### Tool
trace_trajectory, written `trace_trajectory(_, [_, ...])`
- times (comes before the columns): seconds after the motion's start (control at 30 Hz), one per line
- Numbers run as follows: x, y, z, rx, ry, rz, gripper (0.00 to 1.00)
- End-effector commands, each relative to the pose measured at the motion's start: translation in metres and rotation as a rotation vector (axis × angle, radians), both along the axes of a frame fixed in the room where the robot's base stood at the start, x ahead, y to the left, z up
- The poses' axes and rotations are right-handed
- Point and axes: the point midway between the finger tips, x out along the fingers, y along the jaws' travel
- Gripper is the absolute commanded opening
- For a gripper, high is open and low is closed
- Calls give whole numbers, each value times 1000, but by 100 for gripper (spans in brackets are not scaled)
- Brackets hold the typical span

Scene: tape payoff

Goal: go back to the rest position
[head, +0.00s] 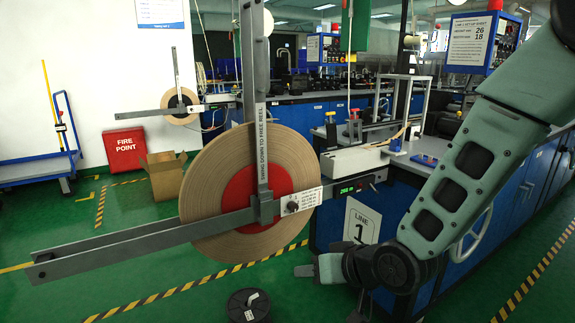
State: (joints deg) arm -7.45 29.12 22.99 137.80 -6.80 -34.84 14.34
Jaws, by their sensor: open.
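My arm comes down from the upper right and bends low at the front. My gripper (303,271) points left at its end, just above the floor in the picture. It looks small and is seen partly from the side; nothing shows between its fingers, and it is open. To its upper left is a large tan tape reel (215,195) with a red hub, upright on its holder. A grey swing arm (262,150) labelled "swing down to free reel" stands upright across the reel's face.
A grey horizontal bar (120,245) sticks out left across the reel. A black spool (248,306) sits on the floor below. A blue machine bench (335,225) with a "Line 1" sign stands behind my arm.

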Motion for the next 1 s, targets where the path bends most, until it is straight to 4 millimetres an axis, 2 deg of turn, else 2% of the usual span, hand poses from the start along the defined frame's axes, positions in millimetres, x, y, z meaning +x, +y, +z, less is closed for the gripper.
trace_trajectory(0.03, [-18, 0, 7, -71, 32, 39, 47])
trace_trajectory(0.17, [-69, -10, 17, -253, 149, 127, 47])
trace_trajectory(0.3, [-127, -28, 30, -417, 273, 213, 47])
trace_trajectory(0.5, [-195, -55, 49, -575, 418, 309, 47])
trace_trajectory(0.67, [-242, -76, 63, -668, 518, 378, 47])
trace_trajectory(0.7, [-248, -80, 73, -680, 534, 386, 47])
trace_trajectory(1.0, [-245, -79, 142, -675, 535, 380, 47])
